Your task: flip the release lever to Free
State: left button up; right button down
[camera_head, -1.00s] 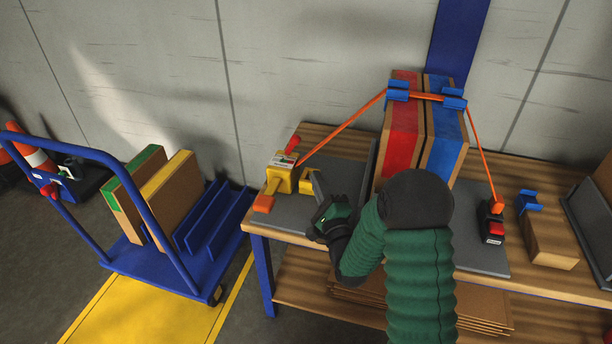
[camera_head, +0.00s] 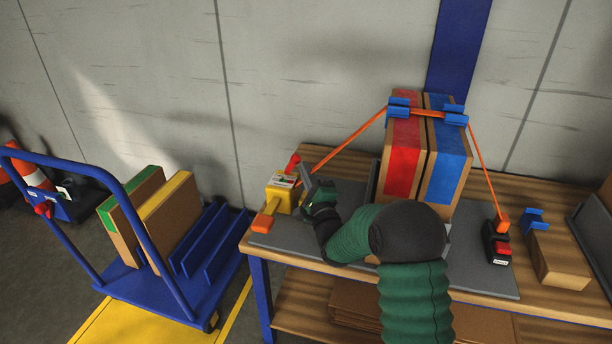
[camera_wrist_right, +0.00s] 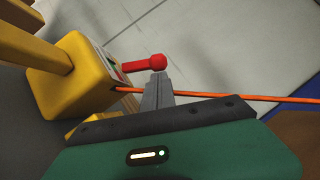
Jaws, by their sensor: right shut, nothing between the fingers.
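The release lever is red with a round knob (camera_head: 293,160) and sticks out of the back of a yellow tensioner box (camera_head: 281,194) on the left of the bench. In the right wrist view the red lever (camera_wrist_right: 143,66) points right from the box. My right gripper (camera_head: 303,170) is shut and empty, its grey fingertips close beside the lever's knob. In the wrist view the fingertips (camera_wrist_right: 159,80) lie just below the knob; I cannot tell whether they touch. The box's label is too small to read. My left gripper is not in view.
An orange strap (camera_head: 345,143) runs from the box over two upright cartons (camera_head: 404,160) to a black buckle (camera_head: 497,244) at the right. A yellow handle with an orange end (camera_head: 264,223) projects forward from the box. A blue cart (camera_head: 165,285) stands left of the bench.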

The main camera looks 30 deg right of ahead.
jog(key=shift+r, duration=0.1)
dwell(0.3)
jog(key=shift+w+r+p, duration=0.15)
jog(key=shift+r+p, duration=0.1)
jog(key=shift+p, duration=0.45)
jog(key=r+n+g+p, duration=0.1)
jog(key=n+p, duration=0.1)
jog(key=p, duration=0.2)
jog(key=w+a+r+n+g+y+p, duration=0.1)
jog(key=n+p, duration=0.1)
jog(key=p, duration=0.2)
jog(key=w+a+r+n+g+p, duration=0.1)
jog(key=n+p, duration=0.1)
jog(key=p, duration=0.2)
jog(key=shift+w+a+r+g+y+p, duration=0.2)
jog(key=shift+w+r+g+y+p, duration=0.05)
jog(key=shift+g+y+p, duration=0.15)
jog(key=shift+w+a+f+n, duration=0.1)
jog(key=shift+w+f+n, duration=0.1)
jog(key=shift+n, duration=0.2)
jog(key=shift+s+f+g, duration=0.1)
jog(key=shift+f+g, duration=0.15)
jog(key=shift+g, duration=0.05)
